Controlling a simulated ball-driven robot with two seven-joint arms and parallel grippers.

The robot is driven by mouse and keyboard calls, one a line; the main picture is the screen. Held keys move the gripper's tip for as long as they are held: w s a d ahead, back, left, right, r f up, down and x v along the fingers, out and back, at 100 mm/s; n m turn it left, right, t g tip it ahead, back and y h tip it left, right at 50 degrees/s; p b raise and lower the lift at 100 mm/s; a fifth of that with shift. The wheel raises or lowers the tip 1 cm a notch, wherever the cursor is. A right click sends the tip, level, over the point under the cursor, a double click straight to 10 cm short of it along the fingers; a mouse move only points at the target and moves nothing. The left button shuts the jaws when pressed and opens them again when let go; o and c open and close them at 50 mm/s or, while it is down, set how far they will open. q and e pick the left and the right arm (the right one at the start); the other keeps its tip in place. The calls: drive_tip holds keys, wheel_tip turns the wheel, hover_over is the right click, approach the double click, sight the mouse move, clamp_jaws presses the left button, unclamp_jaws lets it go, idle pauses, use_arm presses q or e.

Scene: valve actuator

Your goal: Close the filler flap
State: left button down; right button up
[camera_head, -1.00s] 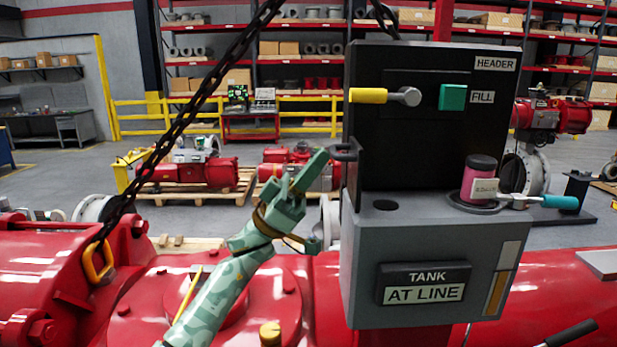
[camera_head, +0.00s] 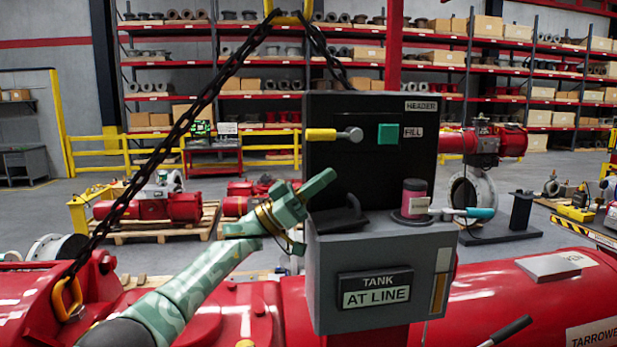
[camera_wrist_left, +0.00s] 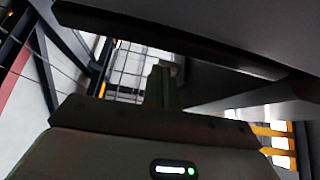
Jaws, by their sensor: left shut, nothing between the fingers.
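The filler flap (camera_head: 336,222) is a dark plate with a raised handle (camera_head: 354,204). It lies low over the left part of the grey box's (camera_head: 385,254) top in the head view, and the filler hole is hidden. I cannot tell if it is fully flat. My left gripper (camera_head: 326,182), pale green, is shut and empty. It is above and left of the flap, in front of the black panel (camera_head: 372,166). In the left wrist view the fingers (camera_wrist_left: 160,88) point away below a dark surface. My right gripper is not in view.
A yellow-handled lever (camera_head: 322,135) and a green FILL block (camera_head: 388,134) are on the panel. A chain (camera_head: 180,130) hangs at left, above red machinery (camera_head: 482,290).

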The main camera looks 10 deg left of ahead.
use_arm(q)
drive_tip(key=y+p, duration=0.1)
drive_tip(key=d+y+p, duration=0.1)
drive_tip(key=p, duration=0.1)
drive_tip(key=g+y+p, duration=0.1)
drive_tip(key=shift+d+r+y, duration=0.2)
drive_tip(key=shift+d+y, duration=0.05)
drive_tip(key=shift+y, duration=0.15)
drive_tip(key=shift+w+d+f+y+p, duration=0.15)
drive_tip(key=shift+d+f+y+p, duration=0.15)
drive_tip(key=shift+y+p, duration=0.45)
drive_tip(key=shift+w+d+f+g+y+p, duration=0.15)
drive_tip(key=shift+f+g+y+p, duration=0.15)
drive_tip(key=shift+y+p, duration=0.1)
